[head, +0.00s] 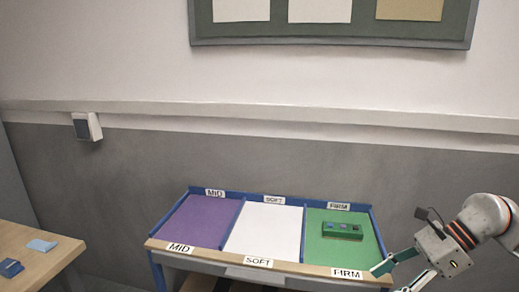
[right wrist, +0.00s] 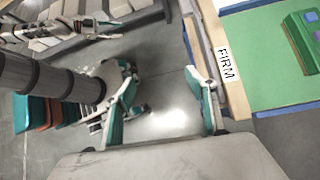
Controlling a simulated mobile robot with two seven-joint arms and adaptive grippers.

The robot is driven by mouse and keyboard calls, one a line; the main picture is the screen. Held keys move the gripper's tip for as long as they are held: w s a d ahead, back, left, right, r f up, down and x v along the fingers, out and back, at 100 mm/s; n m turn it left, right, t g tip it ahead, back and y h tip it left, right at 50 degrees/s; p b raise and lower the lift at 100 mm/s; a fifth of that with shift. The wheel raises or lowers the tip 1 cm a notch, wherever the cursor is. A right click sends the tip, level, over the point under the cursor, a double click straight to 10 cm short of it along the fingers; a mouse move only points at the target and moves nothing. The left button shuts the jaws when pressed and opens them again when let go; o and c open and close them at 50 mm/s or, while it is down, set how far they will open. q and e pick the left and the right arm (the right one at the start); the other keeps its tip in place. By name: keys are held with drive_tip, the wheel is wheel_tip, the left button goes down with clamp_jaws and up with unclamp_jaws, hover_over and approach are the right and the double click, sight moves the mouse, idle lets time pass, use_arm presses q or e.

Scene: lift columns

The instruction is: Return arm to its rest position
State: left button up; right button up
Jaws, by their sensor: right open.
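My right gripper (head: 394,276) is at the lower right of the head view, beside the front right corner of the sorting table. In the right wrist view the right gripper (right wrist: 165,120) has its two teal fingers spread apart, with only floor between them. It is empty, and one finger is close to the table's wooden front edge (right wrist: 218,75). My left gripper is not in the head view.
The table has purple MID (head: 203,220), white SOFT (head: 264,232) and green FIRM (head: 332,257) sections. A green block (head: 342,231) lies on FIRM. A wooden desk (head: 30,262) with blue items stands left. Grey floor (right wrist: 160,75) is open beside the table.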

drive_tip(key=a+f+m+t+y, duration=0.1)
drive_tip(key=a+m+t+y, duration=0.75)
drive_tip(key=a+m, duration=0.75)
drive_tip(key=d+f+m+t+h, duration=0.25)
drive_tip(key=f+m+h, duration=0.35)
drive_tip(key=m, duration=0.4)
drive_tip(key=d+f+m+t+h, duration=0.2)
drive_tip(key=f+m+t+h, duration=0.2)
drive_tip(key=f+m, duration=0.6)
drive_tip(key=s+d+f+m+g+h, duration=0.1)
drive_tip(key=s+f+m+g+h, duration=0.3)
drive_tip(key=s+f+m, duration=0.6)
drive_tip(key=s+f+g, duration=0.1)
drive_tip(key=s+f, duration=0.2)
drive_tip(key=f, duration=0.1)
drive_tip(key=shift+s+d+f, duration=0.35)
drive_tip(key=shift+d+f, duration=0.05)
